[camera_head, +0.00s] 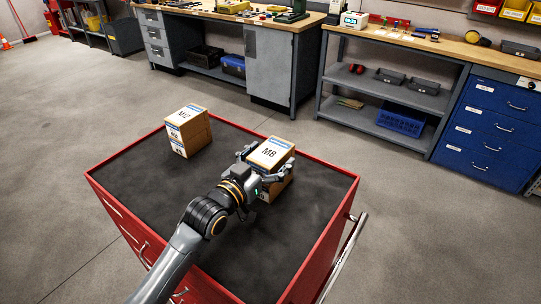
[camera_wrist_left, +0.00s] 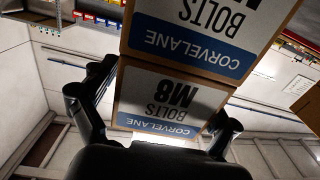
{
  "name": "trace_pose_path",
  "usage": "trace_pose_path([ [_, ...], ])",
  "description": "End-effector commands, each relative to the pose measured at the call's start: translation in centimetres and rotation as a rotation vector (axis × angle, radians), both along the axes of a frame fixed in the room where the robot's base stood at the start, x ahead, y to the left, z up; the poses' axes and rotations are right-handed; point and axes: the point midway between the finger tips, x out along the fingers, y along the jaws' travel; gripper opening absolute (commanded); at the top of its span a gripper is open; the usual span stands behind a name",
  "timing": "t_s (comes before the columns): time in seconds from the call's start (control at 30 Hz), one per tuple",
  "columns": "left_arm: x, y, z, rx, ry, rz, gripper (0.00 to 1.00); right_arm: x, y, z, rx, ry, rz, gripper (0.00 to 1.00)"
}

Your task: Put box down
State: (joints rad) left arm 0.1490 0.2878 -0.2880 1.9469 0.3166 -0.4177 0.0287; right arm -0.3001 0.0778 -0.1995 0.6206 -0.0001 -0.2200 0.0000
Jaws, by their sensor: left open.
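My left gripper (camera_head: 265,163) is open, with one finger on each side of the upper M8 box. In the left wrist view, my left gripper (camera_wrist_left: 155,120) has its fingers on both sides of the M8 bolts box (camera_wrist_left: 166,101), with another Corvelane bolts box (camera_wrist_left: 200,32) against it. I cannot tell whether the fingers touch. My right gripper is not in view.
A stack of M12 boxes (camera_head: 188,130) stands left of the M8 boxes on the same top. The dark surface around both stacks is clear. Workbenches (camera_head: 270,70) and a blue drawer unit (camera_head: 492,130) stand beyond, across open floor.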

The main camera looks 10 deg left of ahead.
Motion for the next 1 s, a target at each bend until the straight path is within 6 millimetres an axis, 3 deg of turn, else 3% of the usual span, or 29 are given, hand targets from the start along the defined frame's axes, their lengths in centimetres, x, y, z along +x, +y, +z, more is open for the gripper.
trace_pose_path([
  [0.27,-0.5,0.2,0.2,0.000,0.000,0.000,0.88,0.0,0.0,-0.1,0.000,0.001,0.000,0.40],
  [0.7,-8.6,3.5,0.0,0.002,0.001,-0.001,0.88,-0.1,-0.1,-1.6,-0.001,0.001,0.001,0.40],
  [1.0,-11.0,4.5,0.2,-0.001,0.001,0.000,0.88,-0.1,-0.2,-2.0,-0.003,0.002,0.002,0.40],
])
